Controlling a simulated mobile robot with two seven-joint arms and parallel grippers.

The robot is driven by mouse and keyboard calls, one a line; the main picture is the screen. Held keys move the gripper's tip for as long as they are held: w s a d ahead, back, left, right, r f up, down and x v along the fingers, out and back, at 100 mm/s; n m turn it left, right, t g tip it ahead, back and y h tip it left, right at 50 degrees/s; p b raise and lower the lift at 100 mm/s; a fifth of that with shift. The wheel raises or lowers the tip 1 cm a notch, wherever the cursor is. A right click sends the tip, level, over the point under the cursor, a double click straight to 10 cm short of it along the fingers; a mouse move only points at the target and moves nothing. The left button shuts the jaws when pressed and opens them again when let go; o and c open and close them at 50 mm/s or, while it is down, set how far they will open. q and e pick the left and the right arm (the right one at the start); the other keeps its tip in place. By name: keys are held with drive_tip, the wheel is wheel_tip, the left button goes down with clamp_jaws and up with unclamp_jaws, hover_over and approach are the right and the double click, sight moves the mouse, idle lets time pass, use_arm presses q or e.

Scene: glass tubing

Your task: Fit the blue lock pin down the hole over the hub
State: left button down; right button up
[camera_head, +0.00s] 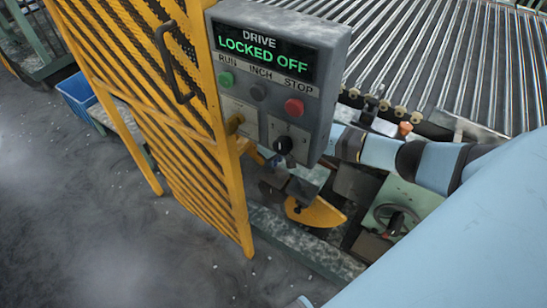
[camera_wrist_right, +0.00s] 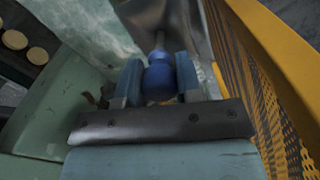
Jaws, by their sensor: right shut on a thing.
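The blue lock pin (camera_wrist_right: 160,78) shows in the right wrist view, with a rounded blue head and a thin grey shank pointing away from the camera. My right gripper (camera_wrist_right: 158,66) is shut on the head, one finger on each side. In the head view my right arm reaches in from the right, and its end passes behind the control box, so gripper and pin are hidden there. I cannot make out the hub or its hole for sure. I cannot tell whether the shank touches anything. My left gripper is not in view.
The grey control box (camera_head: 262,100) reads LOCKED OFF. A yellow mesh guard (camera_head: 150,90) stands left of it and close along the right of the wrist view. A yellow rounded plate (camera_head: 318,214), a handwheel (camera_head: 396,222) and rollers (camera_head: 450,60) are nearby.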

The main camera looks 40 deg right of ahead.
sight(273, 173)
use_arm(q)
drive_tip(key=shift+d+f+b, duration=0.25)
drive_tip(key=shift+b, duration=0.05)
use_arm(e)
drive_tip(key=shift+f, duration=0.9)
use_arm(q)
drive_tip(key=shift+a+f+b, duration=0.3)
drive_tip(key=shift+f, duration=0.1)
use_arm(e)
drive_tip(key=shift+f, duration=0.75)
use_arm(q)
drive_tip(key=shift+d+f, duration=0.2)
use_arm(e)
drive_tip(key=shift+f, duration=0.6)
drive_tip(key=o, duration=1)
wheel_tip(273, 173, up, 13)
drive_tip(key=shift+f+p, duration=0.15)
drive_tip(key=shift+p, duration=0.4)
drive_tip(key=shift+r, duration=0.55)
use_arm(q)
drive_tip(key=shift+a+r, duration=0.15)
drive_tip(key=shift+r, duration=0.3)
